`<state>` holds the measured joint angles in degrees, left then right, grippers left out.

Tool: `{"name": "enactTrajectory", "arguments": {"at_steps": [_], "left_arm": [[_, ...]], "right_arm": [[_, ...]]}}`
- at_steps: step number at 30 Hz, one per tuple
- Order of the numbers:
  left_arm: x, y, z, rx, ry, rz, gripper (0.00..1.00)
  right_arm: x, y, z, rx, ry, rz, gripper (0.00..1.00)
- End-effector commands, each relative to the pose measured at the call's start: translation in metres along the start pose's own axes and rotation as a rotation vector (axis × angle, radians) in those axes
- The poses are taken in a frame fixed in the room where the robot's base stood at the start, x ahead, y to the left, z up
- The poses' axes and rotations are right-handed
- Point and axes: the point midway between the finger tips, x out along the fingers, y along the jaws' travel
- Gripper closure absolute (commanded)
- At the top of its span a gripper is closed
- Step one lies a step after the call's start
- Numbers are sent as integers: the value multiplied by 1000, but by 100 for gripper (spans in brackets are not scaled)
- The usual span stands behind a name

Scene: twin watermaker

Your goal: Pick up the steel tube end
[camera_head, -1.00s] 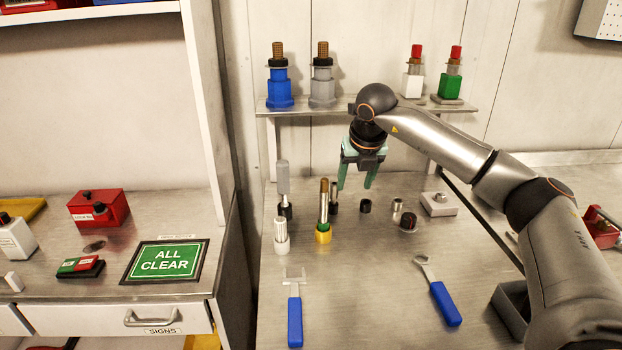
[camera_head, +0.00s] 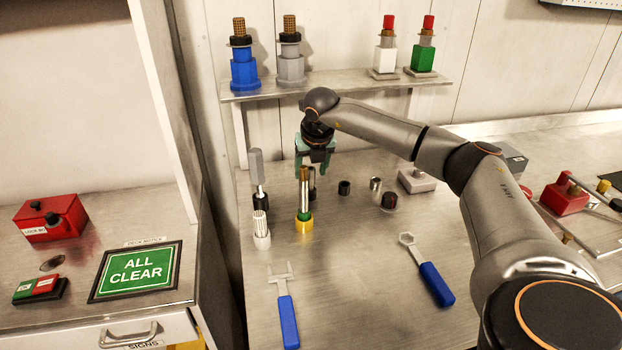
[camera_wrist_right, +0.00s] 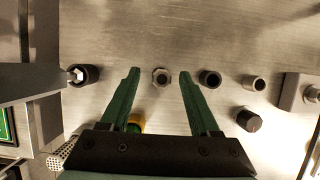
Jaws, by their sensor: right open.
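A short open steel tube piece (camera_head: 376,184), which looks like the steel tube end, stands on the bench right of a short black ring; in the wrist view it (camera_wrist_right: 254,82) lies right of my fingers. My right gripper (camera_head: 312,169) is open and empty, pointing down above the bench. In the wrist view, an upright piece with a steel ring-like top (camera_wrist_right: 161,77) shows between the fingertips (camera_wrist_right: 159,72). In the head view this dark piece (camera_head: 312,186) is partly hidden behind the yellow-based rod. My left gripper is not in view.
The yellow-based rod (camera_head: 304,205), a grey-handled tool (camera_head: 257,170) and a white ribbed cylinder (camera_head: 261,228) stand close left. The black ring (camera_head: 344,187), dark cap (camera_head: 389,200) and grey block (camera_head: 417,181) stand right. Blue-handled wrenches (camera_head: 288,320) (camera_head: 436,285) lie in front. A shelf (camera_head: 340,88) is behind.

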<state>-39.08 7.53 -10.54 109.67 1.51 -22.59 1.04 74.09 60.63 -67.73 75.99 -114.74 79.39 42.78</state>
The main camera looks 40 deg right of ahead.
Motion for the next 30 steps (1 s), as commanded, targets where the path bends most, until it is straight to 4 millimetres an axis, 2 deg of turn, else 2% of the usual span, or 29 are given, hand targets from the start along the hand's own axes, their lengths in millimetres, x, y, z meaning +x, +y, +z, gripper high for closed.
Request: {"name": "enactTrajectory", "arguments": {"at_steps": [6,9,17,30], "left_arm": [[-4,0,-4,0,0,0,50],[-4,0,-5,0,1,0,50],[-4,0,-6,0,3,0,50],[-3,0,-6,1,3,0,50]], "right_arm": [[33,-2,0,1,3,-1,38],[43,-2,-1,0,3,-1,38],[45,-2,0,0,1,0,38],[45,-2,0,0,1,0,87]]}}
